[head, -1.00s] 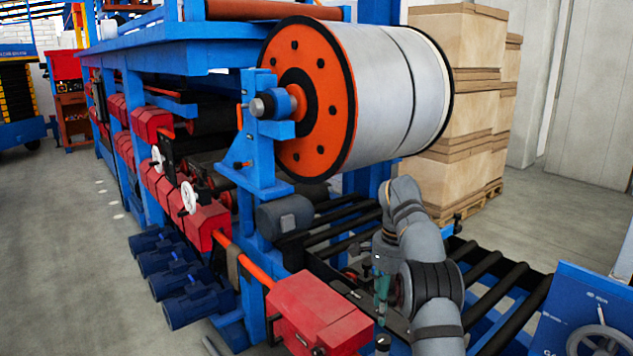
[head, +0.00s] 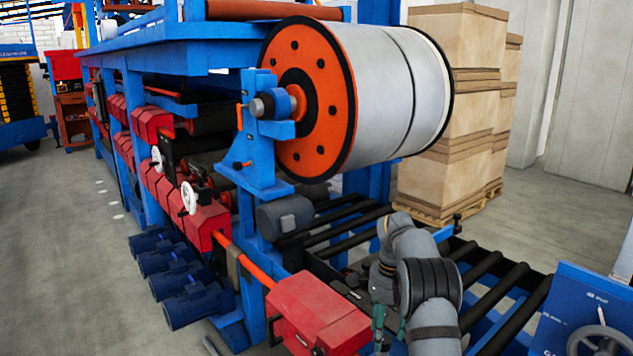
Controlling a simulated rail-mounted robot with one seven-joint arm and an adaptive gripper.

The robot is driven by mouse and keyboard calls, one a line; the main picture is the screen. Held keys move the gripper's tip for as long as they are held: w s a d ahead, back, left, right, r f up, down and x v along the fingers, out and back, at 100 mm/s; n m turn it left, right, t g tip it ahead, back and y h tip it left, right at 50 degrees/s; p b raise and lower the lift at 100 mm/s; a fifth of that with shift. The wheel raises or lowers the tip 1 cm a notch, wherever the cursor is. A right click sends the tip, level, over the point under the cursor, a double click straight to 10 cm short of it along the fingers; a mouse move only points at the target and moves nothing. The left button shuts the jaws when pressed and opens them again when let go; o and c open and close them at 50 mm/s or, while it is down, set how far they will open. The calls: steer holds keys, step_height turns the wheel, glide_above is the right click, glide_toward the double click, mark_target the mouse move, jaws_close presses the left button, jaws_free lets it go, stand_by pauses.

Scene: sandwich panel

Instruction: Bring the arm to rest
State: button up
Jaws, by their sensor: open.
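My grey arm (head: 433,310) rises from the bottom edge and bends at its elbow in front of the roller conveyor. My gripper (head: 389,333) hangs low beside the arm, near the bottom of the head view, with teal fingers pointing down. The fingers stand apart and I see nothing between them. The red box-shaped housing (head: 318,315) is just left of the gripper in the picture; a gap to it cannot be judged. Part of the wrist is hidden behind the arm links.
A large steel roll with an orange end disc (head: 310,100) sits above and behind the arm. Black conveyor rollers (head: 483,272) lie behind and right of it. A blue panel with a handwheel (head: 597,340) stands at the lower right. Stacked cartons (head: 452,110) stand farther back.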

step_height(320, 180, down, 2)
steer(key=shift+f, duration=0.15)
steer(key=shift+n+p, duration=0.35)
steer(key=shift+n, duration=0.25)
steer(key=n, duration=0.2)
steer(key=shift+r+n+p, duration=0.2)
steer(key=shift+n+p, duration=0.2)
steer(key=n+p, duration=0.1)
steer(key=n, duration=0.4)
steer(key=shift+p, duration=0.4)
steer(key=n+p, duration=0.1)
steer(key=n, duration=0.4)
steer(key=shift+d+n+p, duration=0.1)
steer(key=shift+n+p, duration=0.3)
steer(key=n+p, duration=0.1)
steer(key=n, duration=0.4)
steer(key=shift+f, duration=0.1)
